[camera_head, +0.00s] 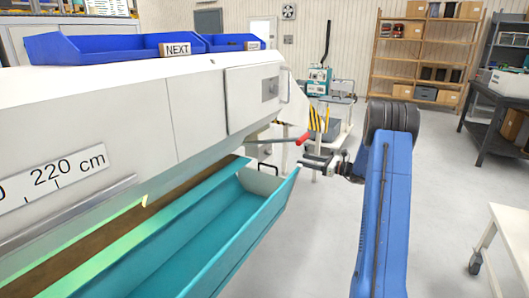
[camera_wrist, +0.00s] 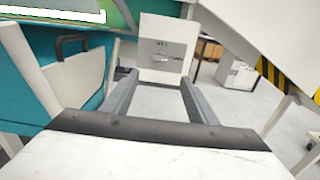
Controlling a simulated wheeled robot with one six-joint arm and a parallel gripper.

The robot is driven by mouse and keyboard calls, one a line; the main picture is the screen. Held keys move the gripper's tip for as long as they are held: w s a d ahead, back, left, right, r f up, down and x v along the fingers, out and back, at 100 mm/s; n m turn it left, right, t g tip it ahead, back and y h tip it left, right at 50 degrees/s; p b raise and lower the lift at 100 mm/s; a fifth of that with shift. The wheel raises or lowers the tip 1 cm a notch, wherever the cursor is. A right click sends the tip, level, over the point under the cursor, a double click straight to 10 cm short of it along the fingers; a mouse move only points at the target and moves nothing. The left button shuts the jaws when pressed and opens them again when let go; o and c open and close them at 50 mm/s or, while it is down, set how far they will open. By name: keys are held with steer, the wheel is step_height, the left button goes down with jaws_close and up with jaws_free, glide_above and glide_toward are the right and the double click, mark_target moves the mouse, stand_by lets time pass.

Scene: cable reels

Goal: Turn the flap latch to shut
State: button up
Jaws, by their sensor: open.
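A lever with a red grip (camera_head: 302,139) sticks out just above my gripper. The teal trough (camera_head: 225,225) has a black handle (camera_wrist: 74,42) at its end. A trolley (camera_head: 335,115) stands behind. The floor to the right is partly clear.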

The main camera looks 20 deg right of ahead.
mark_target(272, 152)
steer(key=x, duration=1.8)
steer(key=shift+d+f, duration=0.1)
steer(key=shift+d, duration=0.05)
steer(key=c, duration=1.1)
